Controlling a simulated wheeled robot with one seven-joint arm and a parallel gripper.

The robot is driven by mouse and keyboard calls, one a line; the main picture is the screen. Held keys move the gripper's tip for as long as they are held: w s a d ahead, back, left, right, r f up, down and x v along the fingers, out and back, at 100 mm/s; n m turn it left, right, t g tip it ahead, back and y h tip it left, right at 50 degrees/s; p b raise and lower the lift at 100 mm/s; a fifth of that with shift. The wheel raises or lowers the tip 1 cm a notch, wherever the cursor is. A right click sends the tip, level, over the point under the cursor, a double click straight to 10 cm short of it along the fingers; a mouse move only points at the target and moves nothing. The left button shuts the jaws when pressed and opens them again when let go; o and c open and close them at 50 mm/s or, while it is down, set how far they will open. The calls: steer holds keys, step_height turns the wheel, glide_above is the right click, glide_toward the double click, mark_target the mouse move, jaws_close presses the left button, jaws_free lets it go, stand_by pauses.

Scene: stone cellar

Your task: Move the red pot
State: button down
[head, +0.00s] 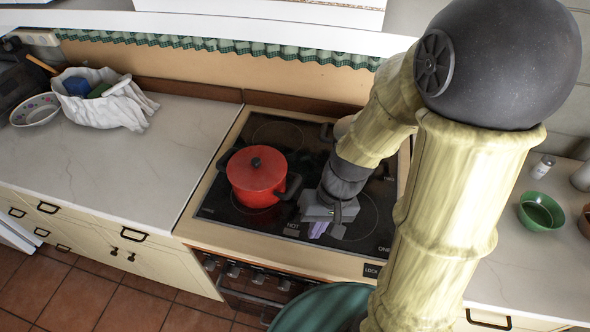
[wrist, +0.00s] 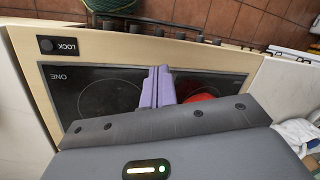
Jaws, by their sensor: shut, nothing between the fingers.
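The red pot (head: 256,178) has a red lid with a black knob and black side handles. It stands upright on the left part of the black glass cooktop (head: 225,210). My gripper (head: 318,229) is over the front middle of the cooktop, to the right of the pot and apart from it. In the wrist view its purple fingers (wrist: 158,88) are together with nothing between them. A part of the red pot (wrist: 200,98) shows there just right of the fingers, mostly hidden behind my gripper body.
A white counter (head: 120,165) on the left holds a cloth-lined basket (head: 105,100) and a patterned bowl (head: 36,110). A green bowl (head: 541,211) and a small jar (head: 543,167) stand on the right counter. My arm hides the cooktop's right side. The left counter's front is clear.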

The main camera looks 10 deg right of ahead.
steer(key=w+a+f+y+b, duration=0.2)
steer(key=a+f+y+b, duration=0.35)
steer(key=a+y, duration=0.45)
steer(key=w+a+r+m+t+y+b, duration=0.1)
steer(key=w+r+m+t+y+b, duration=0.2)
steer(key=w+t, duration=0.3)
steer(key=w+r+y+b, duration=0.1)
steer(key=w, duration=0.2)
steer(key=shift+w+r+m, duration=0.15)
steer(key=shift+r+m, duration=0.15)
steer(key=shift+r, duration=0.1)
steer(key=shift+w, duration=0.1)
steer(key=w+d+p, duration=0.3)
steer(key=w+d, duration=0.2)
steer(key=w, duration=0.4)
steer(key=w+d+p, duration=0.3)
steer(key=w+d, duration=0.3)
steer(key=w, duration=0.3)
step_height(320, 180, down, 10)
steer(key=shift+s+r+p, duration=0.15)
steer(key=shift+r+p, duration=0.05)
steer(key=shift+p, duration=0.85)
steer(key=shift+s+a+f+p, duration=0.2)
steer(key=shift+s+a+p, duration=0.15)
steer(key=shift+s+p, duration=0.15)
